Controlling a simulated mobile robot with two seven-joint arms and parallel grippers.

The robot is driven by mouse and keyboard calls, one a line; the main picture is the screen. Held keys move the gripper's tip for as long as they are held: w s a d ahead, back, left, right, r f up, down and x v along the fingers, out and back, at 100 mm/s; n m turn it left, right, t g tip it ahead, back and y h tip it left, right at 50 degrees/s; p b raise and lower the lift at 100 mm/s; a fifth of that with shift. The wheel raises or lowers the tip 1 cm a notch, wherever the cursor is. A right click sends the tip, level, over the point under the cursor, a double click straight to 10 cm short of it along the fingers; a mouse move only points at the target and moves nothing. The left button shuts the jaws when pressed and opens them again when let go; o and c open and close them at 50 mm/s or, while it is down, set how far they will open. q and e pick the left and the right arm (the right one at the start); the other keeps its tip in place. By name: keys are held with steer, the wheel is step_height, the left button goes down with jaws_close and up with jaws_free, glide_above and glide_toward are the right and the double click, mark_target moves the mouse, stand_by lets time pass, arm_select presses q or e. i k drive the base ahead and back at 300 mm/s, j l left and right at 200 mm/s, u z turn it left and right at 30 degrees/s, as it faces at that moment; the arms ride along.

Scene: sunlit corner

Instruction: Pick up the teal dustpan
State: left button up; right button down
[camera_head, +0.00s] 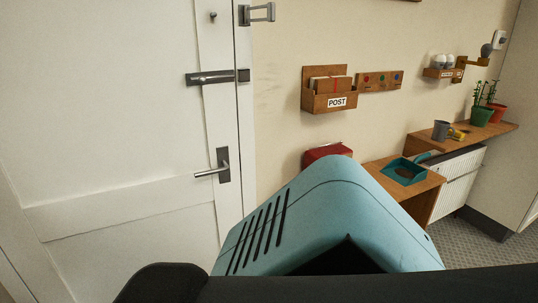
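The teal dustpan (394,168) lies on a low wooden bench (432,182) right of centre in the head view. Its handle points to the back right, toward the wall. A brownish patch shows in its pan; I cannot tell what it is. Neither of my grippers is in view, so their distance from the dustpan does not show. Nothing visible touches the dustpan from above.
A red box (322,153) stands left of the dustpan, partly hidden. A higher wooden shelf (495,131) on the right holds a grey mug (441,130) and potted plants (482,115). Below it is a white radiator (460,180). A white door (110,120) fills the left.

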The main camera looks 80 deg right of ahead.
mark_target(405, 171)
steer(key=z, duration=3.65)
steer(key=i+l+z, duration=0.55)
steer(key=i, duration=0.15)
steer(key=i+z, duration=0.25)
steer(key=i, duration=0.15)
steer(key=i+z, duration=0.25)
steer(key=i, duration=1.1)
steer(key=i+l+u, duration=0.15)
steer(key=i+u, duration=0.3)
steer(key=i+l+u, duration=0.65)
steer(key=u, duration=0.3)
steer(key=i+l+u, duration=0.5)
steer(key=k+j, duration=0.1)
steer(key=j, duration=0.05)
